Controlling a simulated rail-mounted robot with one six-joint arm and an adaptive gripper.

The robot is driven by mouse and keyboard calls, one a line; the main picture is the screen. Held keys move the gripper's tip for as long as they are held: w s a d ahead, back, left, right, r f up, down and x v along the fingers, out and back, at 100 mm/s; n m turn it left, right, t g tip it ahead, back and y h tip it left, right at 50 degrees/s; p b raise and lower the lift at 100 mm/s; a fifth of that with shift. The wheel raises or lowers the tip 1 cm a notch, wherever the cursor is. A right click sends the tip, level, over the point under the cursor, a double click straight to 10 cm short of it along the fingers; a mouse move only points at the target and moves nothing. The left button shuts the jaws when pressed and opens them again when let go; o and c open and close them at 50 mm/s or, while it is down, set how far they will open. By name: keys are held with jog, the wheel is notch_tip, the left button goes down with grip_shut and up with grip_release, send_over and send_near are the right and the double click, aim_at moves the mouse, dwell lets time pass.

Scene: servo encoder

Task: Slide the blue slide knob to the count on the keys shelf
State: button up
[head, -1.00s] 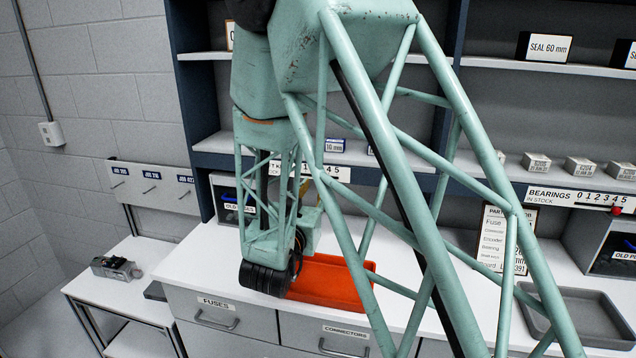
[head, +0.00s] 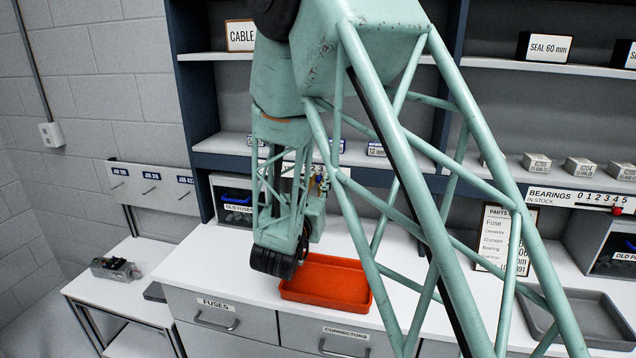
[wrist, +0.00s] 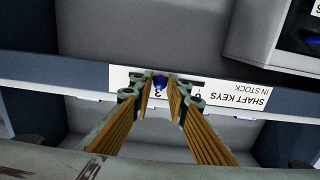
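The blue slide knob (wrist: 158,82) sits on the white shaft keys label strip (wrist: 240,99) on the shelf edge, which appears upside down in the wrist view. My gripper (wrist: 160,90) has its two fingers close on either side of the knob. I cannot tell whether the pads touch it. A digit 3 shows at the knob; the 0 is partly visible to the right, and the fingers hide other digits. In the head view my own arm covers most of this strip and the knob.
An orange tray (head: 325,283) lies on the counter below my arm. A bin marked old fuses (head: 234,198) stands to the left under the shelf. The bearings strip (head: 575,198) and a grey tray (head: 590,322) are at the right. Small labelled items stand on the shelf above the strip.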

grip_shut()
jog(key=shift+s+d+b, duration=0.25)
jog(key=shift+d+b, duration=0.65)
jog(key=shift+d, duration=0.25)
jog(key=shift+o, duration=2.1)
grip_release()
jog(key=shift+s, duration=0.15)
